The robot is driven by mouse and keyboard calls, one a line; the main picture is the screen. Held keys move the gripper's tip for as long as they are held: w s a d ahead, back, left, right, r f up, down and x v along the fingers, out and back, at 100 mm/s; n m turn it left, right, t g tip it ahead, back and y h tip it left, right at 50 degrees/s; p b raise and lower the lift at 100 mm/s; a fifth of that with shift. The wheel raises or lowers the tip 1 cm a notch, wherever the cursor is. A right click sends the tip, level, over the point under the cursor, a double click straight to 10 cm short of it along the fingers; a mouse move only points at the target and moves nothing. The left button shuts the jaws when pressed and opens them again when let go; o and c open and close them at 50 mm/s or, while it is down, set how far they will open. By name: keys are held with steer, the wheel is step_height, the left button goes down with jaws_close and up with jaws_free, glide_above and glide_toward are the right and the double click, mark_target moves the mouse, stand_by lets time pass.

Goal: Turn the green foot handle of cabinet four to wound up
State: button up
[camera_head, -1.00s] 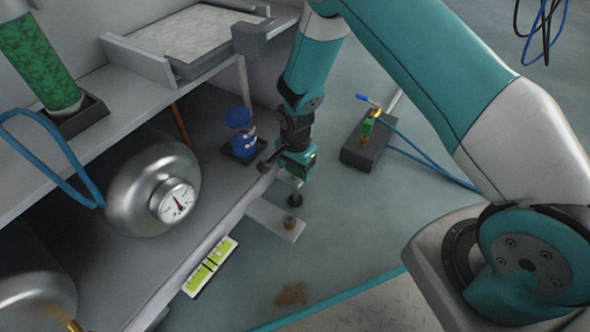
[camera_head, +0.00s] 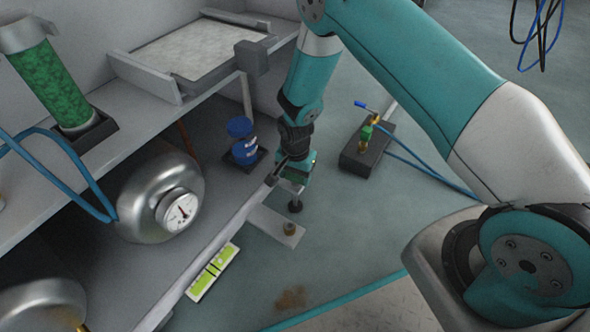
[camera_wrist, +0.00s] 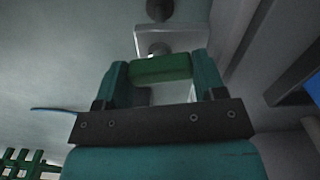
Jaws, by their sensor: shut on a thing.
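In the wrist view, the green foot handle (camera_wrist: 160,69) lies crosswise between the two teal fingers of my gripper (camera_wrist: 160,78), which is shut on it. A pale bracket and round dark knobs show just beyond the handle. In the head view, my gripper (camera_head: 296,176) points down at the cabinet's lower front edge, above a dark round foot (camera_head: 295,206). The handle is mostly hidden there by the gripper. I cannot read a cabinet number.
A pale foot plate (camera_head: 262,222) with a brass knob juts from the cabinet frame beside my gripper. A yellow-green level (camera_head: 213,271) lies along the frame. A blue container (camera_head: 242,142) stands behind. A dark valve block (camera_head: 362,158) with blue hoses is on the floor at right.

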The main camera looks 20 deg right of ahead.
steer(key=n+p, duration=0.1)
steer(key=n, duration=0.1)
steer(key=n+p, duration=0.1)
steer(key=p, duration=0.1)
steer(key=shift+s+r+n, duration=0.1)
steer(key=shift+r+n, duration=0.1)
steer(key=shift+n, duration=0.2)
steer(key=n+p, duration=0.3)
steer(key=n, duration=0.1)
steer(key=n+p, duration=0.2)
steer(key=n, duration=0.2)
steer(key=shift+f+n, duration=0.1)
steer(key=shift+n, duration=0.3)
steer(key=shift+f+n+p, duration=0.1)
steer(key=shift+n+p, duration=0.6)
steer(key=shift+n, duration=1)
steer(key=shift+s, duration=0.1)
steer(key=o, duration=0.6)
steer(key=shift+o, duration=0.2)
